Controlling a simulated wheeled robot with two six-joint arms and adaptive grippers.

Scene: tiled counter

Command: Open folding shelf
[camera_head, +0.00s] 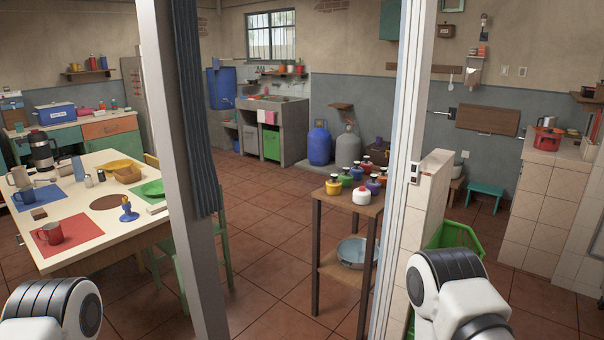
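A brown wooden board (488,120), which looks like the folding shelf, hangs on the grey-painted back wall at the right, folded down nearly flat against it. A small dark fitting shows on the wall at its left. It is far from me, beyond the door frame. Only white and black links of my two arms show at the bottom left and bottom right. Neither gripper is in view.
A white post (403,170) and a half-wall (424,205) stand before me. A small wooden stand (345,202) holds several colourful jars. A green crate (460,238) and teal stool (485,190) are low at right. A laid table (95,240) is left. Floor is clear mid-room.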

